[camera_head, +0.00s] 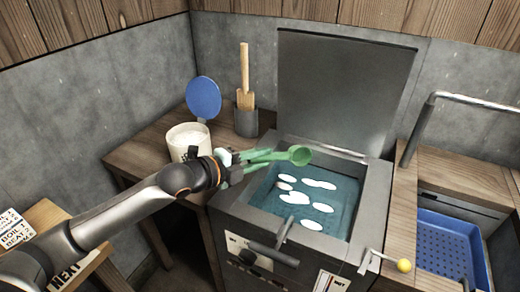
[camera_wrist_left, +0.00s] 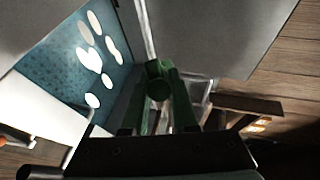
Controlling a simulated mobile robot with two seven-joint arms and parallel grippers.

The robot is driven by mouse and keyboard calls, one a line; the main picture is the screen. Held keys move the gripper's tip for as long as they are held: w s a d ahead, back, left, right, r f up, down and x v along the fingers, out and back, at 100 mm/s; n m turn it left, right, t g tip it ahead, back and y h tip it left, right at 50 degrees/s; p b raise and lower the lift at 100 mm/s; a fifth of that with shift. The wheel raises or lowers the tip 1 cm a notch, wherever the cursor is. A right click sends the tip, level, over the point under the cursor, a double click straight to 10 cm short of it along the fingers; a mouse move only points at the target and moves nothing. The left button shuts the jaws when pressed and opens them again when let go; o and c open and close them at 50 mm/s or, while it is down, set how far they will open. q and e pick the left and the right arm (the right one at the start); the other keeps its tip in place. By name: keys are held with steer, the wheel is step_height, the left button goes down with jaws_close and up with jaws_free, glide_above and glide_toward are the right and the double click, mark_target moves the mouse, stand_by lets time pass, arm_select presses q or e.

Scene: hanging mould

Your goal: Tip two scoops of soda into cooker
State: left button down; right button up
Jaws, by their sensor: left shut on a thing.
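My left gripper (camera_head: 240,162) is shut on a green scoop (camera_head: 300,155), whose bowl hangs over the back left part of the cooker's opening. The scoop also shows in the left wrist view (camera_wrist_left: 158,85). I cannot tell whether its bowl holds soda. The cooker (camera_head: 226,204) is a grey box with its lid (camera_head: 345,90) standing open. Blue-green liquid (camera_head: 338,200) with several white patches fills it. A white tub (camera_head: 188,140) with white powder, likely the soda, stands on the wooden table left of the cooker, partly behind my gripper. My right gripper is not in view.
A blue round disc (camera_head: 203,97), perhaps the tub's lid, stands behind the tub. A grey holder (camera_head: 246,122) holds a wooden paddle (camera_head: 245,75). A blue perforated tray (camera_head: 448,250) sits at the right, below a metal rail (camera_head: 470,103).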

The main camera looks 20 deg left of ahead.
arm_select(q)
steer(key=r+n+g+p, duration=0.1)
steer(key=n+p, duration=0.1)
steer(key=p, duration=0.1)
steer(key=shift+r+p, duration=0.1)
steer(key=shift+p, duration=0.65)
steer(key=n+p, duration=0.2)
steer(key=n+g+p, duration=0.1)
steer(key=p, duration=0.2)
steer(key=shift+r+n+g, duration=0.3)
steer(key=shift+n, duration=0.1)
steer(key=shift+n+g+h+p, duration=0.3)
steer(key=shift+n+g+p, duration=0.25)
steer(key=shift+n, duration=0.45)
steer(key=shift+n+g+h, duration=0.3)
steer(key=shift+n+g, duration=0.15)
steer(key=shift+n, duration=0.85)
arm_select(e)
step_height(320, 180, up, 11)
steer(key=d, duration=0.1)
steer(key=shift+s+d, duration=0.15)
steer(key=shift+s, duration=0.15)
arm_select(q)
steer(key=shift+d, duration=0.1)
